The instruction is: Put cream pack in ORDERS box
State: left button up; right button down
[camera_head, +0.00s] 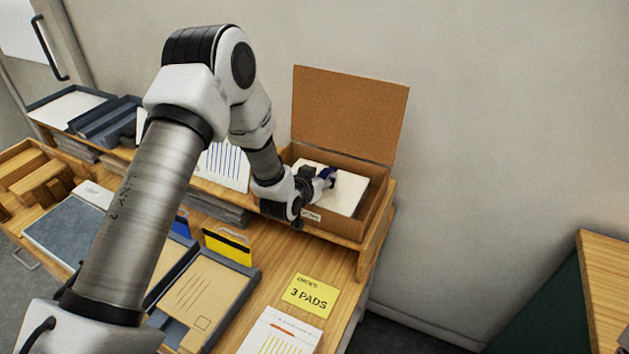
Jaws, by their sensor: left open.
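The brown box (343,227) stands on the raised shelf at the back right, with its lid (350,112) tilted up and a small white label on its front, too small to read. A flat cream pack (346,195) lies inside the box, partly hidden by my gripper and the front wall. My left gripper (328,177) reaches into the box from the left, open, over the left part of the pack. I cannot tell whether the fingers touch the pack. My right gripper is not in view.
A yellow note reading "3 PADS" (310,295) lies on the desk in front of the box. Trays with a brown envelope (195,295), a yellow card (228,247) and a striped sheet (278,336) are nearby. Grey trays (108,122) stand at the back left.

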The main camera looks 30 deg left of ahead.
pick_arm(q)
jog(key=b+v, duration=0.2)
jog(key=v, duration=0.9)
